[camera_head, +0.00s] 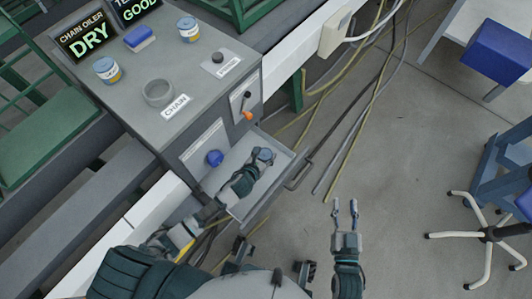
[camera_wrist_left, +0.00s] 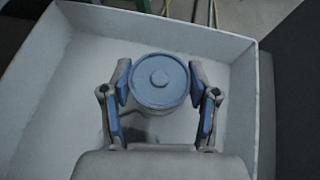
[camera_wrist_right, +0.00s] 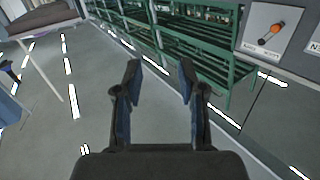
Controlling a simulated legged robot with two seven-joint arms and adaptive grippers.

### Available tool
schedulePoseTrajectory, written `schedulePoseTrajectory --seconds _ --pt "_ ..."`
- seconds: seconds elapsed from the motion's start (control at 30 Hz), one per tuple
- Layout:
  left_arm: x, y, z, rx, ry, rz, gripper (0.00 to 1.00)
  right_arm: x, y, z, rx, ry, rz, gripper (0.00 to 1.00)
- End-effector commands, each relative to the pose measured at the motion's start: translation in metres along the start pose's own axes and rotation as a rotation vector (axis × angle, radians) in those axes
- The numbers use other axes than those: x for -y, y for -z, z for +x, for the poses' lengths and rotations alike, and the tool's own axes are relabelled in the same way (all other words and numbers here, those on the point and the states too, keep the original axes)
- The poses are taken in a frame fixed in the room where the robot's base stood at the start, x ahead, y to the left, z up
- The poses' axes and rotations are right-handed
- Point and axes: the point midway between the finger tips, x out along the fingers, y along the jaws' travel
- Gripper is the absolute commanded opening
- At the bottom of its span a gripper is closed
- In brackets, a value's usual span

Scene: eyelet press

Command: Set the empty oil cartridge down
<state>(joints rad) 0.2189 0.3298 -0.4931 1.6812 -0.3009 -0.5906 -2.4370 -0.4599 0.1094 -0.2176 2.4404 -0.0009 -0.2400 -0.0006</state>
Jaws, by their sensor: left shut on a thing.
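My left gripper (camera_head: 258,160) is inside the open drawer (camera_head: 236,158) of the grey cabinet. It is shut on a cartridge (camera_wrist_left: 160,80) with a round blue top, whose two sides sit between the fingers in the left wrist view. The cartridge also shows in the head view (camera_head: 265,154). It is upright in the drawer; I cannot tell whether its base touches the drawer floor. My right gripper (camera_head: 345,208) is open and empty, over the floor to the right of the drawer.
Two more cartridges with blue tops, one at the left (camera_head: 107,70) and one at the back (camera_head: 188,28), stand on the cabinet top, near an empty round holder (camera_head: 158,92) labelled CHAIN. A sign (camera_head: 85,38) reads CHAIN OILER DRY. Cables (camera_head: 350,110) lie on the floor.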

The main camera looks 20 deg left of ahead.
Motion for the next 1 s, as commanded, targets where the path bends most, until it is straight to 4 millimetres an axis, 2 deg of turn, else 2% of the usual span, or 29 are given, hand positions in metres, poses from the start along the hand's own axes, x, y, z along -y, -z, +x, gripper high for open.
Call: schedulePoseTrajectory --seconds 0.4,0.43,0.5,0.53,0.87,1.0 --pt "0.0 0.002 0.001 0.001 -0.001 0.002 0.26 0.001 0.005 0.001 -0.032 0.001 0.002 0.4" --pt "0.0 0.002 0.002 0.001 -0.001 0.002 0.62 0.001 0.005 0.001 -0.033 0.001 0.002 0.4" --pt "0.0 0.002 0.002 0.001 -0.001 0.001 0.8 0.0 0.005 0.002 -0.032 0.001 0.002 0.4" --pt "0.0 0.002 0.002 0.001 -0.001 0.001 0.85 0.0 0.005 0.002 -0.032 0.001 0.002 0.4" --pt "0.0 0.001 0.001 0.001 0.0 0.0 0.85 0.0 0.005 0.002 -0.031 0.001 0.002 0.4" --pt "-0.001 -0.002 -0.01 0.002 -0.001 0.003 0.85 -0.001 -0.002 0.0 0.031 -0.001 -0.002 0.4"
